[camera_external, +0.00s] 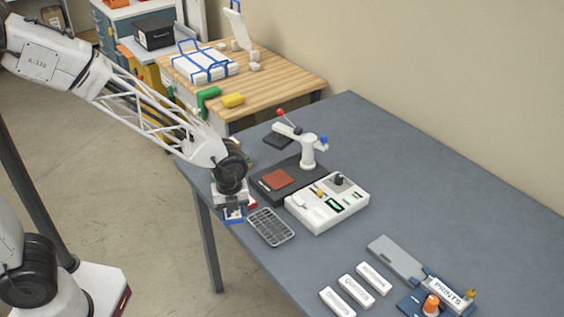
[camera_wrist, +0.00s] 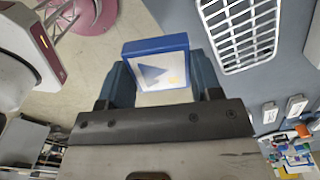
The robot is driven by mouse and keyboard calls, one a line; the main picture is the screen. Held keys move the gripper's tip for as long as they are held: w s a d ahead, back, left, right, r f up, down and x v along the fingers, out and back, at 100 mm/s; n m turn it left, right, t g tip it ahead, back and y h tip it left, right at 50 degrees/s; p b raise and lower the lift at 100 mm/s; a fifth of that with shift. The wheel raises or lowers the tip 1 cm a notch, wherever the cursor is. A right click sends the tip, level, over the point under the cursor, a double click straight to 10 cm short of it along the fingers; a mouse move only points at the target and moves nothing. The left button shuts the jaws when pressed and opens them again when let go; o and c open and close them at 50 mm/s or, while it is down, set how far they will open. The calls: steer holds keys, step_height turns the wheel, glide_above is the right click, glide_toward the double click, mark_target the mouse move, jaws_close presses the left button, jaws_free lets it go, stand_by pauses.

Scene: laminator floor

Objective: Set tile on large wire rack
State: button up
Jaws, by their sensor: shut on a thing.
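The tile (camera_wrist: 157,62) has a blue rim and a pale face with a darker blue triangle. My gripper (camera_wrist: 162,88) is shut on it, one finger on each side. In the external view my gripper (camera_external: 231,204) is at the table's left edge, with the tile (camera_external: 233,215) just below it, partly hidden. A grey wire rack (camera_external: 270,227) lies flat on the table just right of the tile. It also shows in the wrist view (camera_wrist: 238,32), to the upper right of the tile and apart from it. No tile is seen on it.
A white control box (camera_external: 328,205) and a dark press base (camera_external: 270,190) with a red pad stand behind the rack. Several white labelled blocks (camera_external: 357,292) and a PRINTS holder (camera_external: 447,293) lie nearer the front. The table (camera_external: 450,220) is clear at right.

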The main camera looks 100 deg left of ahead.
glide_above(264, 220)
steer(key=shift+a+f, duration=0.1)
steer(key=shift+f, duration=0.3)
stand_by(0.3)
steer(key=shift+f, duration=1.8)
steer(key=shift+f, duration=0.1)
steer(key=o, duration=1)
steer(key=shift+c, duration=0.2)
step_height(264, 220, up, 12)
